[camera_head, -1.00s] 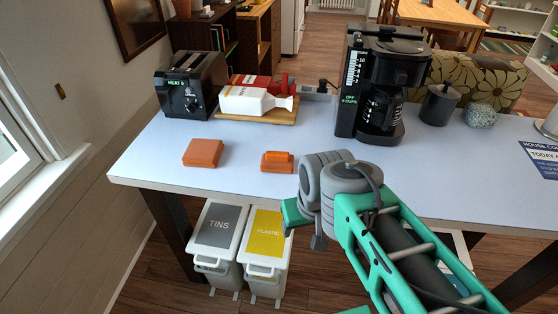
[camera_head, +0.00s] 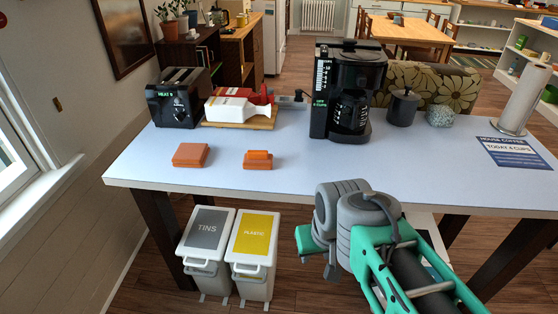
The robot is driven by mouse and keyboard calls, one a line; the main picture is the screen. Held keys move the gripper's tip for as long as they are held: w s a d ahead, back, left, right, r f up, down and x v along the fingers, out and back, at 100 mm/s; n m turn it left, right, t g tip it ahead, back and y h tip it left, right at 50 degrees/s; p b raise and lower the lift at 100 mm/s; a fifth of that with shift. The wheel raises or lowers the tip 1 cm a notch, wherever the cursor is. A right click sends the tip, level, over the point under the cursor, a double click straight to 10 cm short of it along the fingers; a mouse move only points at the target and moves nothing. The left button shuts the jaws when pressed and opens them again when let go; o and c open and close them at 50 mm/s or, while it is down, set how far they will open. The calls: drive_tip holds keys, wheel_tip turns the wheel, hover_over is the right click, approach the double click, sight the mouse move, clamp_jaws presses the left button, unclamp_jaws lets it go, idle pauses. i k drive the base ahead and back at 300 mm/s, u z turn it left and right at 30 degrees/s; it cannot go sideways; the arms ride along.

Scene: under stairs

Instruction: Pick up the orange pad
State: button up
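Two orange things lie apart on the pale tabletop near its front edge. The left one is a flat, squarish orange pad (camera_head: 190,155). The right one is a smaller orange block with a raised top part (camera_head: 258,159). I cannot tell for sure which is the task's pad. My gripper (camera_head: 310,243) shows as a teal piece beyond my grey wrist, in front of the table's front edge and to the right of both orange things. It touches neither. Its fingertips are not clear, so its opening cannot be made out.
Bins (camera_head: 254,245) stand below. The table's middle front is clear.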

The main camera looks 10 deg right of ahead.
sight(257, 159)
drive_tip(key=z, duration=0.75)
drive_tip(key=i, duration=0.85)
drive_tip(key=u, duration=2.6)
